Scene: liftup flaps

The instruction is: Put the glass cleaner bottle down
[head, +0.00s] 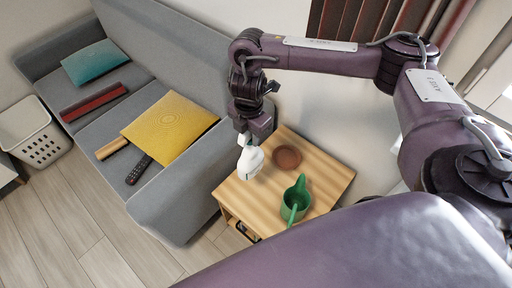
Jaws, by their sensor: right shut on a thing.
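The glass cleaner bottle (250,164) is a white shape hanging below my right gripper (246,141), over the far left part of the small wooden side table (262,205). My right gripper is shut on its upper part. The bottle looks roughly upright, and I cannot tell whether its base touches the tabletop. The fingertips are partly hidden at this small size. My left gripper does not show.
On the table stand a brown round dish (287,158) and a green watering can (296,200). A grey sofa (165,205) with a yellow cushion (170,128) is directly left of the table. A white basket (38,138) stands far left. The table's front left is bare.

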